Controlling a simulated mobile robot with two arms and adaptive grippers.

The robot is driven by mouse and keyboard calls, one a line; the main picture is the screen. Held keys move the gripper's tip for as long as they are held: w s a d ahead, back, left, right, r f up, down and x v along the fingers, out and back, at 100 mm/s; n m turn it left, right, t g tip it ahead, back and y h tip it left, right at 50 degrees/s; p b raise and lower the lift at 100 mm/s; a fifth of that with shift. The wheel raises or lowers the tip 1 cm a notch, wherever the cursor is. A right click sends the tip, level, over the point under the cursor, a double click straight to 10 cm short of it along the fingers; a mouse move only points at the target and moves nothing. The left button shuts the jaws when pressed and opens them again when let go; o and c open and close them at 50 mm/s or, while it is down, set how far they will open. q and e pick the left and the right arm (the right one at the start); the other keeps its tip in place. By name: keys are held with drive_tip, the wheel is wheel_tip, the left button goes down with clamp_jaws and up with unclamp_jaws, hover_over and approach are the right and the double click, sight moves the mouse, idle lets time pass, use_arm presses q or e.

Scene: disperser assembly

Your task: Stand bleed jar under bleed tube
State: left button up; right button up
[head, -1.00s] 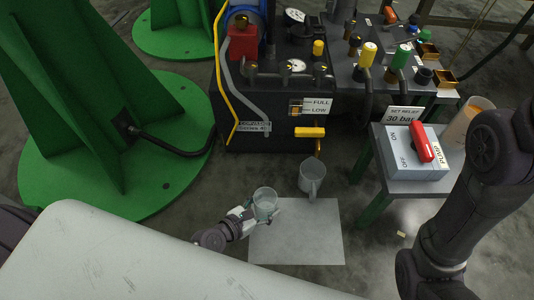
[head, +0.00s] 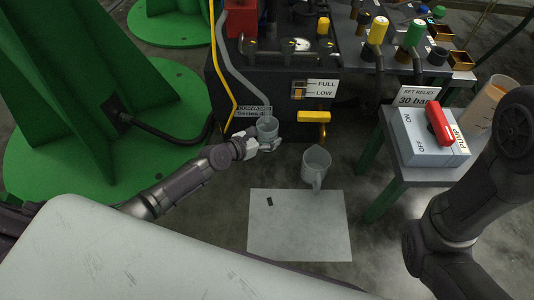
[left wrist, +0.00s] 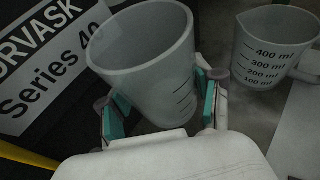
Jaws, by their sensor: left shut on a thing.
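The bleed jar, a clear cup (head: 267,129), is in my left gripper (head: 262,143), in front of the black power unit. In the left wrist view the jar (left wrist: 148,62) is a bit tilted in the picture, with teal finger pads (left wrist: 160,108) on both sides of it. The gripper is shut on it. A grey tube (head: 231,72), likely the bleed tube, runs down the unit's front and ends close above the jar in the head view. I cannot tell how far apart they are in depth. My right arm is at the right; its gripper is out of view.
A measuring jug (head: 315,165) stands right of the jar and also shows in the left wrist view (left wrist: 268,52). A white sheet (head: 300,230) lies on the floor. A yellow-handled valve (head: 314,117) sticks out above the jug. The pump switch box (head: 425,140) stands on a side table.

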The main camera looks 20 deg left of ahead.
use_arm(q)
drive_tip(key=f+b, duration=0.2)
drive_tip(key=f, duration=0.1)
drive_tip(key=f+b, duration=0.3)
drive_tip(key=shift+s+f, duration=0.2)
drive_tip(key=shift+f, duration=0.05)
drive_tip(key=shift+w+f+b, duration=0.15)
drive_tip(key=shift+f+b, duration=0.15)
drive_tip(key=shift+b, duration=0.15)
drive_tip(key=shift+r, duration=0.15)
drive_tip(key=o, duration=1.1)
drive_tip(key=shift+f, duration=0.2)
